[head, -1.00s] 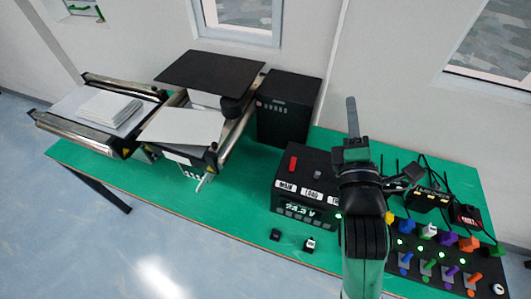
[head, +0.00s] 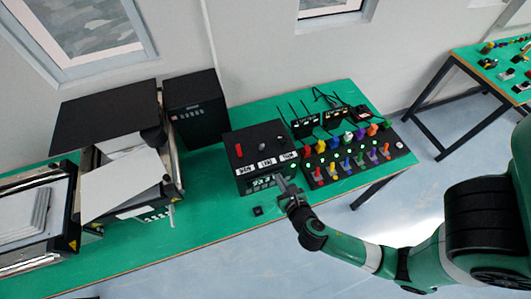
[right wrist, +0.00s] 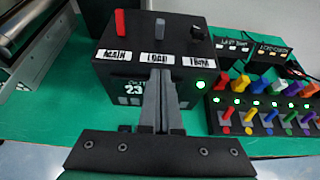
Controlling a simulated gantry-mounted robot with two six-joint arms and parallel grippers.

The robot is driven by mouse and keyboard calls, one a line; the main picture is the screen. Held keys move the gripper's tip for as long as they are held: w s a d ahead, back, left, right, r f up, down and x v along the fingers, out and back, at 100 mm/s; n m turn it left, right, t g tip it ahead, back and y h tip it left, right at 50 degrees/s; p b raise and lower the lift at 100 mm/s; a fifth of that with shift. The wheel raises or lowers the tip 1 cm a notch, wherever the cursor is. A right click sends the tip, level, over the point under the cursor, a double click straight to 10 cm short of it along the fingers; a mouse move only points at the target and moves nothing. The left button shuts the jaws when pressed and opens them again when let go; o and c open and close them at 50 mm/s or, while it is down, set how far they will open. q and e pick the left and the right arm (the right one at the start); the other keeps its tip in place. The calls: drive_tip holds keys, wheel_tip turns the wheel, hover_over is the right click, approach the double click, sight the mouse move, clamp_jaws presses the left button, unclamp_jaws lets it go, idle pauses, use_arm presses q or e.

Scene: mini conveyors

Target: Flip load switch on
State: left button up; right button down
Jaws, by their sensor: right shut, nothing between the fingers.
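The black power box (head: 258,172) carries the labels MAIN, LOAD and TRIM along its front top edge. The load switch (head: 262,147) is a small grey lever behind the LOAD label; it also shows in the right wrist view (right wrist: 157,20). I cannot tell its position for sure. My right gripper (head: 281,182) is shut and empty, its fingertips just in front of the box's front face, below the labels. In the right wrist view its fingers (right wrist: 158,76) point at the LOAD label and cover part of the display. My left gripper is not in view.
A red switch (right wrist: 120,22) stands left of the load switch and a black knob (right wrist: 197,33) right of it. A panel of coloured levers (head: 348,165) is to the right. A small black block (head: 258,211) lies in front. Conveyors stand at left.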

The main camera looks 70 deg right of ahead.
sight(263, 148)
drive_tip(key=b+x, duration=0.1)
drive_tip(key=x, duration=0.9)
drive_tip(key=shift+w+d+f+b, duration=0.1)
drive_tip(key=shift+f+b, duration=0.05)
drive_tip(key=shift+b, duration=0.2)
drive_tip(key=shift+w+d+r+p, duration=0.45)
drive_tip(key=shift+w+d+r, duration=0.25)
drive_tip(key=shift+w+d, duration=0.2)
drive_tip(key=shift+w+d+r, duration=0.1)
drive_tip(key=shift+w+d, duration=0.25)
